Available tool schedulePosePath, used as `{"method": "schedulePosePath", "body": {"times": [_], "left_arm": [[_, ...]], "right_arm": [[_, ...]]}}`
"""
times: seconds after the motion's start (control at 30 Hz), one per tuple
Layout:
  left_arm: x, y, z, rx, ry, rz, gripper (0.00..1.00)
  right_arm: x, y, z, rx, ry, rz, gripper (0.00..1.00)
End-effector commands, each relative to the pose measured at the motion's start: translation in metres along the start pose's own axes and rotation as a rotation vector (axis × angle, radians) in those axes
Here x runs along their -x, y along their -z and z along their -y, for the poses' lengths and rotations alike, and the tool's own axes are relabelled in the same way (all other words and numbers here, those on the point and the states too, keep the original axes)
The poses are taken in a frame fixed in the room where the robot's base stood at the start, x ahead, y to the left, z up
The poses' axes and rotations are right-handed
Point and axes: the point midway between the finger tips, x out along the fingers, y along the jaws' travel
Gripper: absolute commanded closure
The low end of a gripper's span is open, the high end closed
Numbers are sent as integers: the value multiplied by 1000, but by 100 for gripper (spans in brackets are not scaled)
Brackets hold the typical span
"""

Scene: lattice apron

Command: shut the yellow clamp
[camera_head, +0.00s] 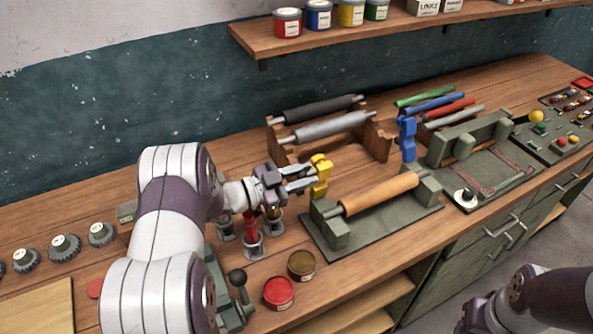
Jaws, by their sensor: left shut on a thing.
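The yellow clamp (320,176) stands upright at the back left corner of a green roller stand. My left gripper (310,181) reaches in from the left, and its fingers are closed on the clamp's left side. Whether the clamp itself is open or shut cannot be told at this size. A blue clamp (407,138) stands farther right, at the back corner of a green press bed. My right arm shows at the bottom right, but its gripper is not in view.
The green stand (370,240) carries an orange-brown roller (380,192). A rack (375,141) with dark and grey rollers stands behind. Red and brown tins (279,292) and a black-knobbed lever (237,277) stand near my left arm. A shelf (400,36) runs above.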

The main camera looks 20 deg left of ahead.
Motion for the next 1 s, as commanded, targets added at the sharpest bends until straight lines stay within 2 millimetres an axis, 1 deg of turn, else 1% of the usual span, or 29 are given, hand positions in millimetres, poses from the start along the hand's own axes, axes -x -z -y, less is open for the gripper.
{"method": "schedulePosePath", "body": {"times": [0.27, 0.3, 0.33, 0.37, 0.6, 0.7, 0.77, 0.87, 1.0], "left_arm": [[0, 0, -1, -4, -2, 0, 100], [0, 0, -1, -4, -2, 0, 60], [0, 0, -1, -4, -2, 0, 50], [0, 0, -1, -4, -2, 0, 49], [0, 0, -1, -4, -1, 0, 49], [5, 0, 0, -3, 1, 1, 49], [12, 1, 0, -3, 2, 2, 49], [30, 2, 1, -2, 4, 2, 49], [62, 1, 1, -3, 5, 2, 49]], "right_arm": [[0, 0, 0, 0, 0, 0, 57], [0, 0, 0, 0, 0, 0, 57], [0, 0, 0, 0, 0, 0, 57], [0, 0, 0, 0, 0, 0, 57], [0, 0, 0, 0, 0, 0, 57], [2, 0, 0, 0, 0, 0, 57], [4, 0, 0, 0, 0, 0, 57], [7, 1, 0, 0, 0, 0, 57], [11, 1, 0, 0, 0, 0, 57]]}}
